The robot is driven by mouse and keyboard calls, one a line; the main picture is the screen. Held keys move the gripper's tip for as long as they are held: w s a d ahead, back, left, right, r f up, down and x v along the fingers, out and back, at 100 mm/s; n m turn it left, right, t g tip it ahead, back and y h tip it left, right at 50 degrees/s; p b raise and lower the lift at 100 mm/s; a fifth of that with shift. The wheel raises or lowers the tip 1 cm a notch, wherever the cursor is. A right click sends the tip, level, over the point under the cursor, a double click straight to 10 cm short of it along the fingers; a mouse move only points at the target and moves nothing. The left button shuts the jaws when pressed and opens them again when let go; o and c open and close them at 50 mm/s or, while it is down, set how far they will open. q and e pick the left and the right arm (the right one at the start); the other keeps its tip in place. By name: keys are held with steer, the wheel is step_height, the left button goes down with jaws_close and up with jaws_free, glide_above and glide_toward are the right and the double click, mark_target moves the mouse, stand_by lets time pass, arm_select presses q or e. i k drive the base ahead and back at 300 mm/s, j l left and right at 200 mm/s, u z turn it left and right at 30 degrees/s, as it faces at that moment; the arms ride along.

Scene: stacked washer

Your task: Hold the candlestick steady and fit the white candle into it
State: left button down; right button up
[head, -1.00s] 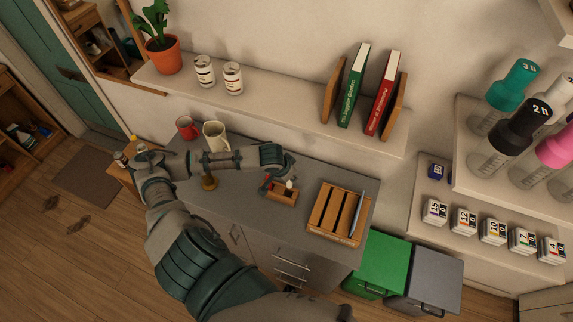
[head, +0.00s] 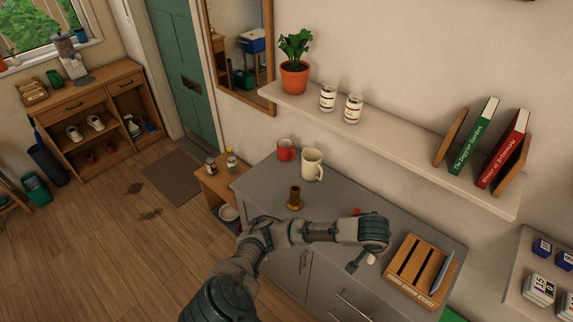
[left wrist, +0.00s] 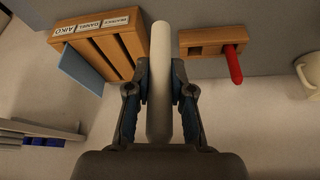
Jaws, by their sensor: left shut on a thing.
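The white candle (left wrist: 158,85) is between the fingers of my left gripper (left wrist: 162,90) in the left wrist view, its length running away from the palm. In the head view only a small pale end (head: 371,259) shows below my left gripper (head: 362,258), over the front of the grey counter. My right gripper is out of view.
A wooden letter rack (head: 410,265) stands right of the gripper. A wall shelf (head: 395,135) runs above the counter (head: 262,190).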

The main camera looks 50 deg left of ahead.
mark_target(295, 193)
steer(key=j+u, duration=0.5)
steer(key=i+j+u, duration=0.1)
steer(key=j+u, duration=0.35)
steer(key=l, duration=0.1)
